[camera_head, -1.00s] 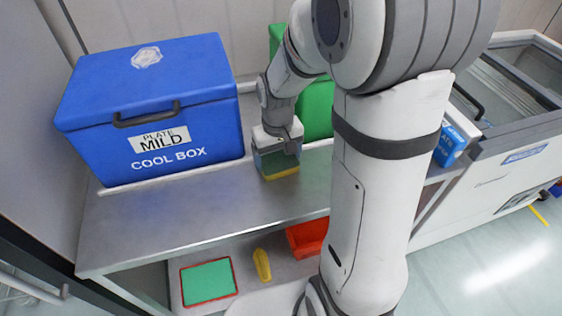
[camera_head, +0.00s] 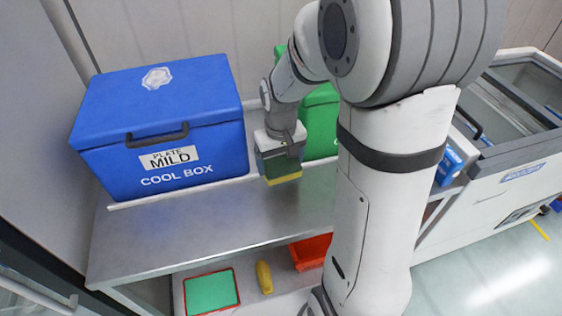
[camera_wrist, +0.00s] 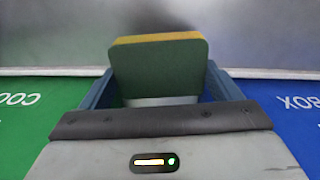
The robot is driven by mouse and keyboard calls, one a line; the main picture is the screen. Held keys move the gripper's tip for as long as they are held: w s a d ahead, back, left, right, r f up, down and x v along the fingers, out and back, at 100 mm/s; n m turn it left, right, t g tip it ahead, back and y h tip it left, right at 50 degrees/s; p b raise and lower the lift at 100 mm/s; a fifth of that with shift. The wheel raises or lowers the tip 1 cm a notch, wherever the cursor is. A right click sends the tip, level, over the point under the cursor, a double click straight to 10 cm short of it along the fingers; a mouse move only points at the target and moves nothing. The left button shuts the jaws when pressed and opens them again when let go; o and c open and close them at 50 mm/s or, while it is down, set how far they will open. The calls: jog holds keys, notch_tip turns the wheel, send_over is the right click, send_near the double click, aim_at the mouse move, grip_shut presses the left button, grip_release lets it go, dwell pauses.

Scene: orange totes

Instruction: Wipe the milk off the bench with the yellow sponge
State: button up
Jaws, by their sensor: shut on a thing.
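The yellow sponge (camera_head: 285,179) has a yellow layer below and a dark green layer above. My gripper (camera_head: 281,160) is shut on it, pointing down over the back of the metal bench (camera_head: 200,230), in front of the gap between the coolers. In the wrist view the sponge (camera_wrist: 160,70) sits between the two blue fingers, its green face toward the camera and its yellow edge away. I cannot tell whether the sponge touches the bench. I see no clear milk on the bench; any behind my arm or under the sponge is hidden.
A blue cool box (camera_head: 165,130) stands at the back left, and a green box (camera_head: 320,125) behind my arm. A shelf below holds a green tray (camera_head: 211,292), a yellow item (camera_head: 264,278) and a red bin (camera_head: 312,251). A chest freezer (camera_head: 505,195) stands right. The bench's front left is clear.

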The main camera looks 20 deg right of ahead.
jog(key=shift+r+p, duration=0.3)
jog(key=shift+r, duration=0.5)
jog(key=shift+r+p, duration=1.25)
jog(key=shift+r, duration=0.3)
